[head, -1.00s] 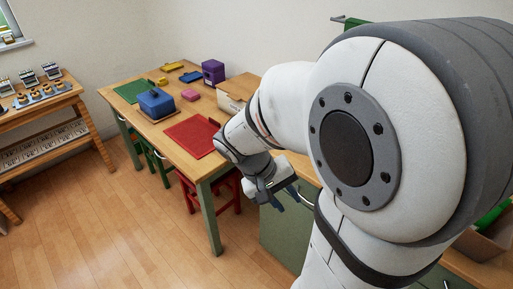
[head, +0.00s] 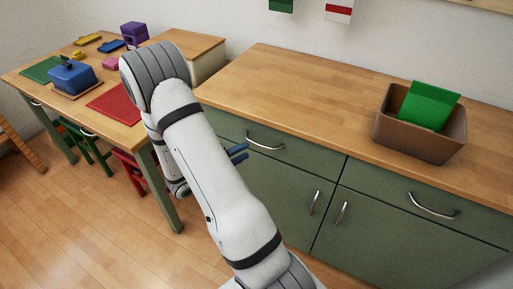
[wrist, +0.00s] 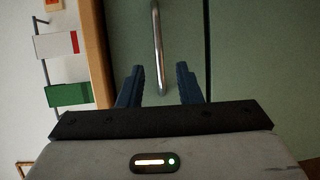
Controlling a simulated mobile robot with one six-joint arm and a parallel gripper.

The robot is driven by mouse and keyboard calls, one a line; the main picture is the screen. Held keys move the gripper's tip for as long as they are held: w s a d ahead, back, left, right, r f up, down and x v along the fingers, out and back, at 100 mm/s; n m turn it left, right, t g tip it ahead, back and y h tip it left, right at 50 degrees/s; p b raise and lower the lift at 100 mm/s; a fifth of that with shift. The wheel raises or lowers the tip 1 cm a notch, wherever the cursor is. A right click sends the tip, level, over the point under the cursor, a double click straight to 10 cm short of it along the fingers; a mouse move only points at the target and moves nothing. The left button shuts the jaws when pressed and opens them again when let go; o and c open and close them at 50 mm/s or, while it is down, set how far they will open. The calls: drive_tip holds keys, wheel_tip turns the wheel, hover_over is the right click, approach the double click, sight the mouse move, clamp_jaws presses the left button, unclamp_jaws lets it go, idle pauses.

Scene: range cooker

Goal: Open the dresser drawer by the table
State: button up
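The dresser (head: 330,180) has a wooden top and green fronts. Its left drawer (head: 300,150), nearest the table (head: 120,125), is closed and has a curved metal handle (head: 265,143). My gripper (head: 238,152) is in front of this drawer, left of the handle, partly hidden by my arm. In the wrist view my gripper (wrist: 160,85) is open, with dark blue fingers. The handle (wrist: 157,42) runs upright there, its near end showing between the fingertips. I cannot tell how deep it lies between them. Neither finger visibly touches it.
A brown bin (head: 425,137) with a green item stands on the dresser top. Door handles (head: 314,203) sit below the drawer. Red and green stools (head: 92,142) stand under the table. Hanging cards (wrist: 62,45) are on the wall.

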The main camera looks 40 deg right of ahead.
sight(258, 145)
drive_tip(key=d, duration=0.7)
drive_tip(key=shift+f, duration=0.2)
drive_tip(key=shift+a, duration=0.1)
drive_tip(key=shift+c, duration=0.2)
clamp_jaws()
